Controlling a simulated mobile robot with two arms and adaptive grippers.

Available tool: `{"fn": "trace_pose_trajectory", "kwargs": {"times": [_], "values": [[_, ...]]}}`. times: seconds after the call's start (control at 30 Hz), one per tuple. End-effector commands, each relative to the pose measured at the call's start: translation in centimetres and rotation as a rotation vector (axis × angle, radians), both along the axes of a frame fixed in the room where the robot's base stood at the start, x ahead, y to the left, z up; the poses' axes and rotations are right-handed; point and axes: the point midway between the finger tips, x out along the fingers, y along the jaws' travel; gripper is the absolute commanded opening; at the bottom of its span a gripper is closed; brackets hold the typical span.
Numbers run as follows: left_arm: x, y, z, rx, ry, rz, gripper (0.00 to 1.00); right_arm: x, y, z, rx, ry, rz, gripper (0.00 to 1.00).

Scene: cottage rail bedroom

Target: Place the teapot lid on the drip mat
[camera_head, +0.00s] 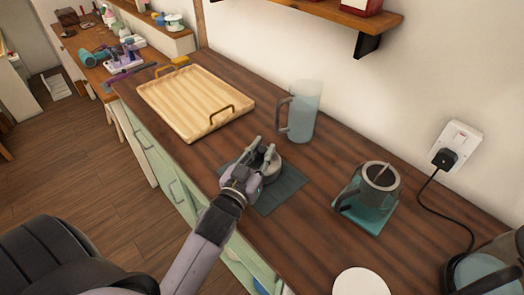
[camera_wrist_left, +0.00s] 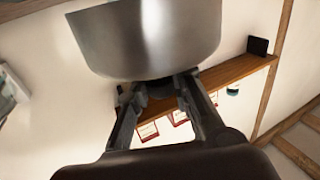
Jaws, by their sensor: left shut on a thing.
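My left gripper (camera_head: 262,160) is shut on the teapot lid (camera_head: 271,163), a round grey metal piece. The lid is over the far part of the dark grey-green drip mat (camera_head: 283,190). I cannot tell whether it touches the mat. In the left wrist view the shiny metal lid (camera_wrist_left: 145,40) fills the top, and the fingers (camera_wrist_left: 158,90) close on its dark knob. A glassy teal pot with an open top (camera_head: 372,195) stands to the right on a teal coaster (camera_head: 350,207). My right gripper is not in view.
A frosted jug (camera_head: 303,110) stands behind the mat. A slatted wooden tray (camera_head: 190,100) lies at the back left. A white disc (camera_head: 361,283) lies at the front right. A black cable (camera_head: 462,215) hangs from the wall socket. Bare wood lies between mat and pot.

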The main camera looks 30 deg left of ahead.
Motion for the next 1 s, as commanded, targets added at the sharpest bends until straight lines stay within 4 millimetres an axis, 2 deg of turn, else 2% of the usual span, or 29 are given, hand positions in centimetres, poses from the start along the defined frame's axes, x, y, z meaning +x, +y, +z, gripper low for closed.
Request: {"fn": "trace_pose_trajectory", "kwargs": {"times": [0.03, 0.17, 0.2, 0.47, 0.77, 0.93, 1.0], "values": [[-0.1, 0.0, -1.1, -0.006, 0.02, 0.0, 0.0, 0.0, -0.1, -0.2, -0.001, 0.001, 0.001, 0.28], [-0.1, -0.1, -1.4, -0.008, 0.025, 0.0, 0.0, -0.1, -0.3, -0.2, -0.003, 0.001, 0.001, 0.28], [-0.1, -0.1, -1.5, -0.009, 0.027, 0.001, 0.23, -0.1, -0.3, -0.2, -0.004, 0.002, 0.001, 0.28], [-0.2, -0.1, -1.7, -0.012, 0.032, 0.0, 0.4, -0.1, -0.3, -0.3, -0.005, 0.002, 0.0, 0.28], [-0.2, -0.2, -1.7, -0.015, 0.032, -0.001, 0.4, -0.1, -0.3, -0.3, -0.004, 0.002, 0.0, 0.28], [-0.2, -0.2, -0.1, -0.015, 0.03, -0.002, 0.4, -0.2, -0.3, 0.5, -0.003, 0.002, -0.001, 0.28], [-1.6, -0.3, -0.7, -0.015, 0.033, -0.001, 0.4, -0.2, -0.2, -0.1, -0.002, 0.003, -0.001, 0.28]]}}
